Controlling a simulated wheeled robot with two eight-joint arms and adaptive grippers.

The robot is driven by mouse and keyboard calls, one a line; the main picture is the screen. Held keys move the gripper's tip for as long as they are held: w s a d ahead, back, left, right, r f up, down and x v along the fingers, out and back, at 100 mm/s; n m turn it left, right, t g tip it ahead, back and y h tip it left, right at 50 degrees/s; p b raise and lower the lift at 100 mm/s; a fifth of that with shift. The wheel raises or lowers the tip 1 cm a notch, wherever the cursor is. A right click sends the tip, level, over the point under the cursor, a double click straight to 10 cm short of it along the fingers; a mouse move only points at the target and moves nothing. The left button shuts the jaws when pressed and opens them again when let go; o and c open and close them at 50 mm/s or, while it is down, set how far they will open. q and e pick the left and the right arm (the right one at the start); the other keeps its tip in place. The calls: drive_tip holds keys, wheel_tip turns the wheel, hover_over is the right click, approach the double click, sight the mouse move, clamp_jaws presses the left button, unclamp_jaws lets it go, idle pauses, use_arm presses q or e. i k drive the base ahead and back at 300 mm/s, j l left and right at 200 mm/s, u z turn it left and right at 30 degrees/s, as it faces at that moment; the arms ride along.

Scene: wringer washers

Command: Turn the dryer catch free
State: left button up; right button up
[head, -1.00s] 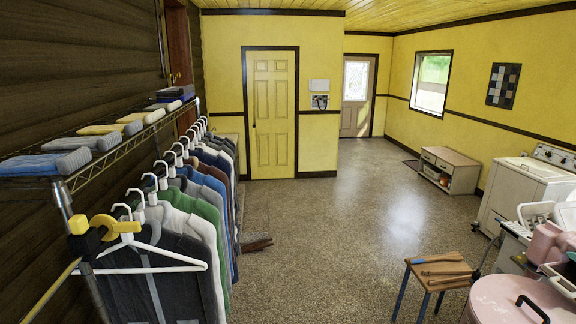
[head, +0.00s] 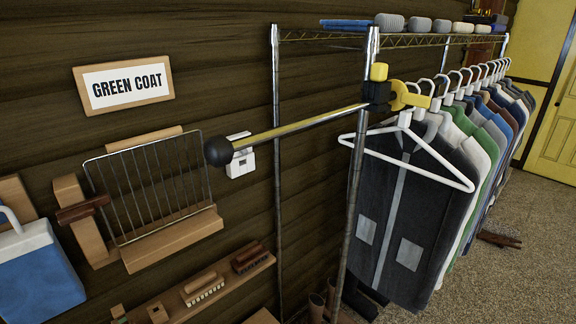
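A wire rack (head: 150,180) with wooden bars along its top and bottom is on the dark plank wall at the left; it looks like the dryer. A dark brown wooden bar (head: 83,208), which looks like the catch, lies about level across a pale upright block (head: 70,190) at the rack's left side. Its right end reaches close to the rack's left edge; I cannot tell whether it overlaps the wires. Neither of my grippers is in view.
A yellow rod with a black ball end (head: 219,151) sticks out from the clothes rail, right of the wire rack. A "GREEN COAT" sign (head: 123,84) hangs above. A blue-and-white box (head: 40,275) stands lower left. Brushes (head: 202,288) sit on a shelf below.

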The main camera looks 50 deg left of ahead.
sight(72, 214)
drive_tip(key=u, duration=3.2)
drive_tip(key=i+j, duration=0.05)
